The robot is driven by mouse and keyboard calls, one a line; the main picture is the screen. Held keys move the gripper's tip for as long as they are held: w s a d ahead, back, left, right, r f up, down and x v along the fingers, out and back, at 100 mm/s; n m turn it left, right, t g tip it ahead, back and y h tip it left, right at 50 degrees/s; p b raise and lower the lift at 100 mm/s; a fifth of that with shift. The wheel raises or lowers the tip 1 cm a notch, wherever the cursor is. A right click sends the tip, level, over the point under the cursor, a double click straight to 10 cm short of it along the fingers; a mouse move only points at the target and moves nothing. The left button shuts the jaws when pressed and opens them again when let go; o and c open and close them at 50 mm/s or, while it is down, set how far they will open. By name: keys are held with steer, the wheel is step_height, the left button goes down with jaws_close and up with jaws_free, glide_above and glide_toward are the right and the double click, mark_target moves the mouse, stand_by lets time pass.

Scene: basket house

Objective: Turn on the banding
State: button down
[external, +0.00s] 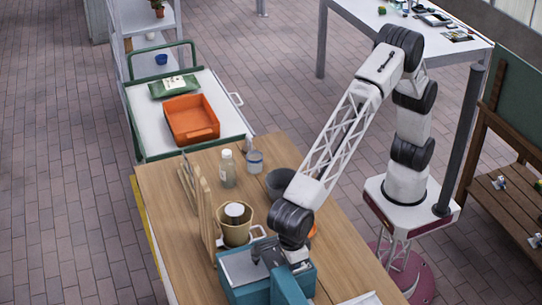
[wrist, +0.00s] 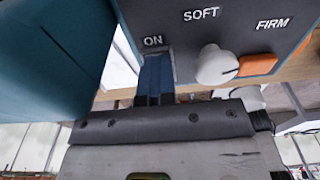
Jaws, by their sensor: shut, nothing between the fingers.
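The banding machine is a teal box (external: 240,296) at the front of the wooden table in the external view, with a grey top. In the wrist view its dark front panel (wrist: 200,38) carries the labels ON, SOFT and FIRM. A white knob (wrist: 215,66) sits below SOFT, and an orange part (wrist: 257,65) is beside it. My gripper (wrist: 154,62) is shut and empty, its fingertips right below the ON label, at or very near the panel. Any switch there is hidden behind the fingers; I cannot tell whether they touch it.
The wooden table (external: 160,185) also holds a brown pot with a white top (external: 236,228), a bottle (external: 227,170), a clear cup (external: 255,162), a dark bowl (external: 284,183) and upright wooden boards (external: 204,215). A cart with an orange bin (external: 191,121) stands behind.

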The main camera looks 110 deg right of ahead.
steer(key=shift+s+f, duration=0.7)
steer(key=shift+s, duration=0.25)
steer(key=shift+a+r, duration=0.1)
steer(key=shift+r, duration=0.05)
step_height(320, 180, up, 15)
steer(key=w, duration=0.1)
steer(key=shift+w, duration=0.4)
steer(key=shift+r, duration=0.1)
